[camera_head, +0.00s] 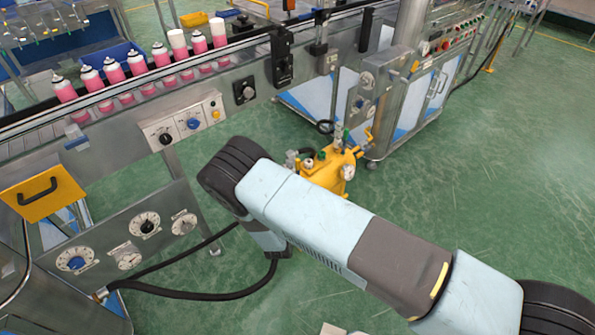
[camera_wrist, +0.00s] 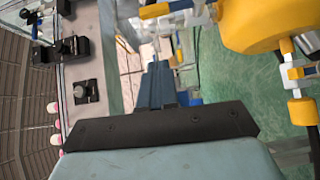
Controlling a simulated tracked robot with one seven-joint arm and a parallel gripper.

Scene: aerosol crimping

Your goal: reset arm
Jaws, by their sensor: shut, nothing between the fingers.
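My arm (camera_head: 310,215) reaches across the head view from the lower right to the middle, above the green floor. Its far end bends down behind the long link, so my gripper is hidden there. In the wrist view my gripper (camera_wrist: 160,72) shows beyond a dark bar and a light blue housing. Its fingers are together and hold nothing. It appears clear of the machine parts around it, though the exact distance cannot be told.
A conveyor (camera_head: 130,105) with several pink cans stands at the left. A yellow unit with gauges (camera_head: 328,170) is just behind my arm, and a yellow part (camera_wrist: 270,22) is at the wrist view's upper right. A black hose (camera_head: 190,294) runs at lower left. Open floor (camera_head: 500,170) lies right.

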